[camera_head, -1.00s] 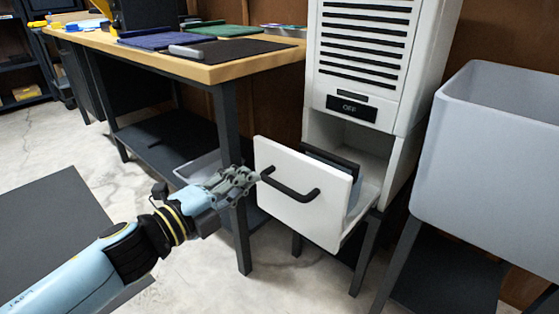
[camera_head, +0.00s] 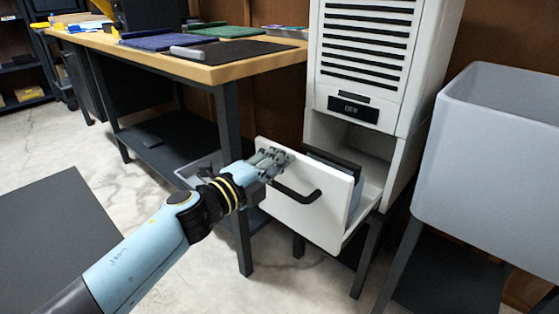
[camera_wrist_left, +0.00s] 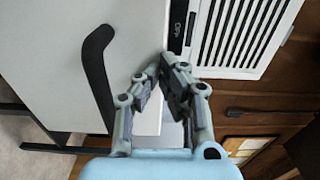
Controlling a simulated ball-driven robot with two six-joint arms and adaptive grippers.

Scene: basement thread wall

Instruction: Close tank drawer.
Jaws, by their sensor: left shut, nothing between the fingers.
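The tank drawer (camera_head: 312,212) is a white-fronted drawer with a black bar handle (camera_head: 297,193). It stands pulled out from the white cabinet (camera_head: 366,62), and a dark-rimmed tank shows inside behind its front. My left gripper (camera_head: 284,154) is shut and empty at the upper left of the drawer front, near its top edge. In the left wrist view the shut fingertips (camera_wrist_left: 162,68) appear over the drawer front's edge, beside the handle (camera_wrist_left: 97,75). I cannot tell whether they touch the front. My right gripper is out of view.
A wooden workbench (camera_head: 215,74) with dark legs stands left of the cabinet, one leg close behind my left gripper. A grey bin (camera_head: 490,165) on legs stands to the right. Concrete floor lies open in front of the drawer.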

